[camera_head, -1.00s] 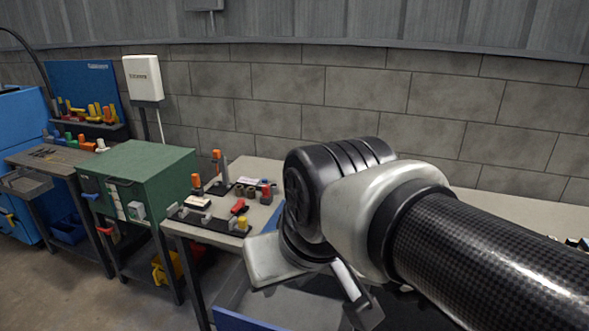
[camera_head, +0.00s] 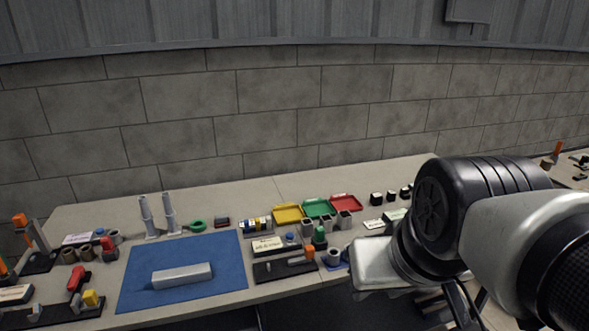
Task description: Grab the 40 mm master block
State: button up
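I cannot make out a 40 mm marking on any block. A long light-grey block (camera_head: 182,275) lies on a blue mat (camera_head: 225,248) on the workbench. A few small black blocks (camera_head: 376,198) stand in a row at the back right of the bench, partly near my arm. My gripper (camera_head: 458,303) is at the lower right, in front of the bench and well to the right of the mat. My wrist covers much of it and its fingers are cut off by the frame edge, so its opening does not show.
Yellow, green and red trays (camera_head: 317,208) stand at the back middle. A black fixture plate (camera_head: 286,270) with an orange-tipped part lies right of the mat. Two grey upright posts (camera_head: 168,212) stand behind the mat. My arm hides the bench's right part.

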aim_at(377, 199)
jog(key=z, duration=0.5)
jog(key=i+l+u, duration=0.3)
jog(key=i+l, duration=0.35)
jog(key=i+l+u, duration=0.3)
jog(key=i+l, duration=0.25)
jog(key=l, duration=0.2)
